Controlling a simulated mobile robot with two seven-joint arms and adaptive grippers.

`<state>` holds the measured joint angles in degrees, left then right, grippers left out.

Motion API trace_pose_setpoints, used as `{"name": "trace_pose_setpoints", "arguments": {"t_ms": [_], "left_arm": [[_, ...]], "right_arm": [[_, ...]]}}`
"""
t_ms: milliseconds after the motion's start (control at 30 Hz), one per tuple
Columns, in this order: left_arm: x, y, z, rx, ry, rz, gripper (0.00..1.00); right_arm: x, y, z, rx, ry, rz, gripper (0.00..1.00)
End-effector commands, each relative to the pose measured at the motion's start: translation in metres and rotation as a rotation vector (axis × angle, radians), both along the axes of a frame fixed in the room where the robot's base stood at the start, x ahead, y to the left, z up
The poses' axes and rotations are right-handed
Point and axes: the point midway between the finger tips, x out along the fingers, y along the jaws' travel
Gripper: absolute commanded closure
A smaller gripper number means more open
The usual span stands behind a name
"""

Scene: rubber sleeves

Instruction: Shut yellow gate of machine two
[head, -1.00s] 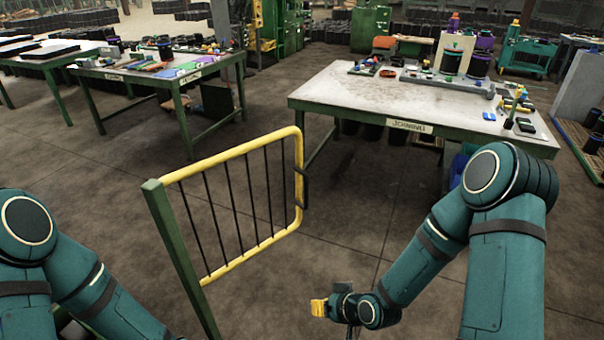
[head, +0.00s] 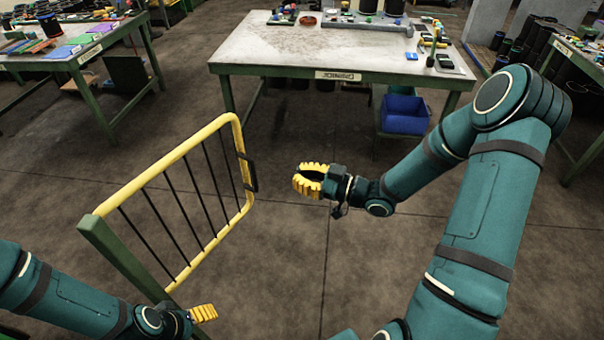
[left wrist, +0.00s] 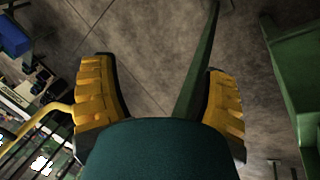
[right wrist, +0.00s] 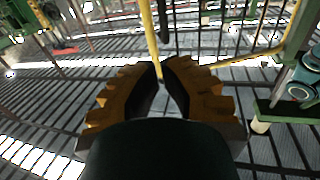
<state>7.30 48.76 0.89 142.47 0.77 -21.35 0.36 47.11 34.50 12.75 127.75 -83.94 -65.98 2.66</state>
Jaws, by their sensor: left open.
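The yellow gate (head: 186,148) with dark bars hangs from a green post (head: 128,262). A black handle (head: 249,172) sits on its free edge. My right gripper (head: 297,179) is to the right of the handle, apart from it; its yellow fingers are curled together with nothing seen between them. My left gripper (head: 212,313) is low beside the gate's bottom rail. In the left wrist view its fingers (left wrist: 160,70) are spread, with a green post beyond them.
A grey-topped work table (head: 300,45) stands beyond the gate, with a blue bin (head: 404,114) under its right side. Another cluttered table (head: 75,55) is at the upper left. The concrete floor between the gate and the table is clear.

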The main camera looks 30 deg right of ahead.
Motion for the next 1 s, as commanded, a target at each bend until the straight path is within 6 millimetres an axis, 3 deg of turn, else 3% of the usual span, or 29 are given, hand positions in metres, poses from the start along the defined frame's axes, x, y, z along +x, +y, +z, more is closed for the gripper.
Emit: {"name": "trace_pose_setpoints", "arguments": {"t_ms": [200, 500, 1000], "left_arm": [[0.0, 0.0, -0.001, 0.0, 0.001, -0.001, 0.26], [0.0, 0.0, 0.0, 0.0, 0.001, -0.001, 0.26], [0.0, 0.0, 0.0, 0.0, 0.001, -0.001, 0.26]], "right_arm": [[0.033, 0.031, -0.001, 0.001, 0.0, 0.003, 1.0], [0.068, 0.063, -0.001, 0.0, 0.001, 0.001, 1.0], [0.078, 0.071, -0.001, -0.001, 0.002, -0.001, 1.0]]}}
